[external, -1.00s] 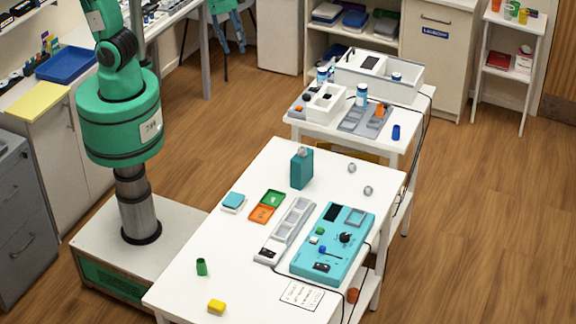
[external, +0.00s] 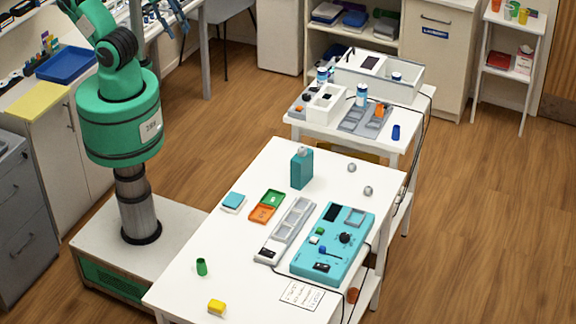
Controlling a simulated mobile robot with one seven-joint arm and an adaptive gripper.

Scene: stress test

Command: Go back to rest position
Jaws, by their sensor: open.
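My green arm rises from its base at the left, and its upper links run out of the top of the picture. My gripper (external: 177,27) hangs at the top edge, in front of the back desk. It is small and partly cut off by the frame. It is open, with nothing visible in it. It is well away from the front white table (external: 240,232) and the things on it.
A second table (external: 398,143) stands behind. Wooden floor is clear at the right.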

